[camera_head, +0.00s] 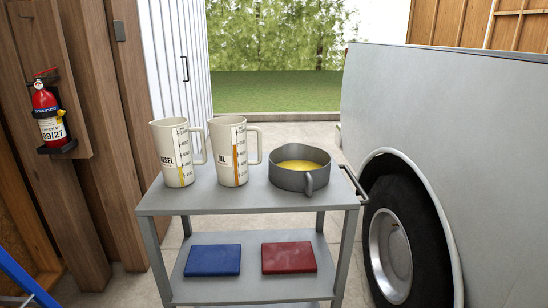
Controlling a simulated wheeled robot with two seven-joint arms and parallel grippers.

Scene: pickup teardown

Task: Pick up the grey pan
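The grey pan (291,181) stands upright at the right end of the top shelf of a grey cart (245,204). It is round with a handle or spout at its front, and yellow liquid (299,165) shows inside it. Neither of my grippers is in the camera_head view.
Two beige measuring jugs, one marked DIESEL (172,145) and another (227,145), stand left of the pan. A blue item (212,260) and a red item (288,257) lie on the lower shelf. A white vehicle (440,110) with a black tyre (420,235) stands close on the right.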

